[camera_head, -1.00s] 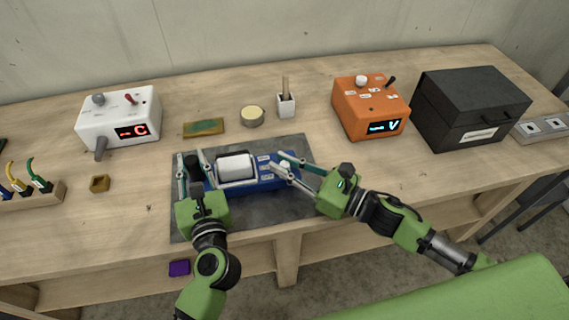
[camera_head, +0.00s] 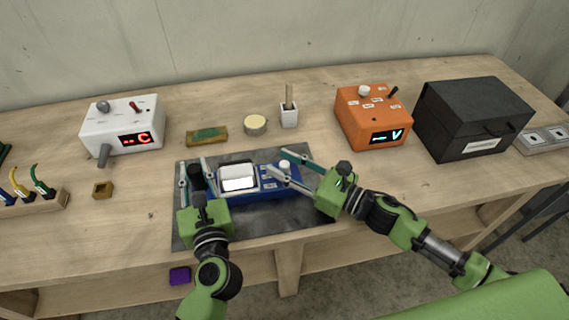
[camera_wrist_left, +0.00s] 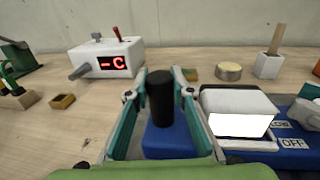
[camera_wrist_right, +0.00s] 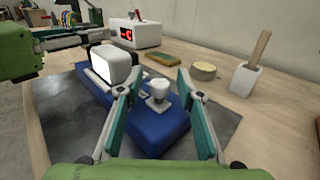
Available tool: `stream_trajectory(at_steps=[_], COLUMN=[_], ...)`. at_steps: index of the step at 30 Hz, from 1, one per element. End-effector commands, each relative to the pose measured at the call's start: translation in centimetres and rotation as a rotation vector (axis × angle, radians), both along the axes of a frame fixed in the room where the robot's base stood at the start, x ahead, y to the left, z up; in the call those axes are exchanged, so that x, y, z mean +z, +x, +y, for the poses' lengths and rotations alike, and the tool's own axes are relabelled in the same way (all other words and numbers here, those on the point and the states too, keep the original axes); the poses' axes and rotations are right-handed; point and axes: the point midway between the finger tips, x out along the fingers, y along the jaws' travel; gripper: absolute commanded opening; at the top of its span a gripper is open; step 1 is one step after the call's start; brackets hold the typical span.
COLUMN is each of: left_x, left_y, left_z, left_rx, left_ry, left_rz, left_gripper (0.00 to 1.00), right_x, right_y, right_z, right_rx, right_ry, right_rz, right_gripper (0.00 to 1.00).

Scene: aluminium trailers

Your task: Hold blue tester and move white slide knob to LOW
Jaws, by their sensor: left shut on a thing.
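The blue tester (camera_head: 238,205) lies on the dark grey mat (camera_head: 190,238). Its white lamp box (camera_head: 238,176) has a brightly lit front panel. My left gripper (camera_head: 196,168) is shut on the tester's black upright handle (camera_wrist_left: 160,98) at the left end. The white slide knob (camera_wrist_right: 158,89) stands at the tester's right end, also visible in the head view (camera_head: 284,165). My right gripper (camera_wrist_right: 160,75) is open, its fingers on either side of the knob; contact cannot be told. In the left wrist view, the OFF label (camera_wrist_left: 293,142) lies nearer than the LOW label (camera_wrist_left: 280,124).
Behind the mat stand a white box with a red display (camera_head: 122,126), a sponge (camera_head: 207,136), a round tin (camera_head: 255,124) and a white holder (camera_head: 289,117). An orange meter (camera_head: 372,117) and a black case (camera_head: 472,118) stand right. A small wooden block (camera_head: 103,190) is left.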

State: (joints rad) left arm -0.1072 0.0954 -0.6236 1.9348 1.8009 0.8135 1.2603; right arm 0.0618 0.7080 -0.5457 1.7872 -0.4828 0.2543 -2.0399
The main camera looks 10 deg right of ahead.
Motion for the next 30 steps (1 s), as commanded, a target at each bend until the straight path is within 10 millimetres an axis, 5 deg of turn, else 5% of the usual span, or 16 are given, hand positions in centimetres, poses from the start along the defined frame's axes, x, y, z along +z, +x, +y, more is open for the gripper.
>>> stream_trajectory(at_steps=[8, 21, 30], left_x=[0.0, 0.0, 0.0], left_y=[0.0, 0.0, 0.0], left_z=[0.0, 0.0, 0.0], left_rx=[0.000, 0.000, 0.000], left_ry=[0.001, 0.001, 0.001], left_rz=[0.000, 0.000, 0.000], left_gripper=[0.00, 0.00, 0.00], right_x=[-0.2, -0.2, 0.0], right_y=[-1.0, -6.3, -8.3], right_z=[-1.0, -6.2, -8.3], right_rx=[-0.001, -0.001, 0.000], right_ry=[0.000, -0.001, -0.001], right_rz=[0.003, 0.004, 0.001], right_gripper=[0.34, 0.34, 0.34])
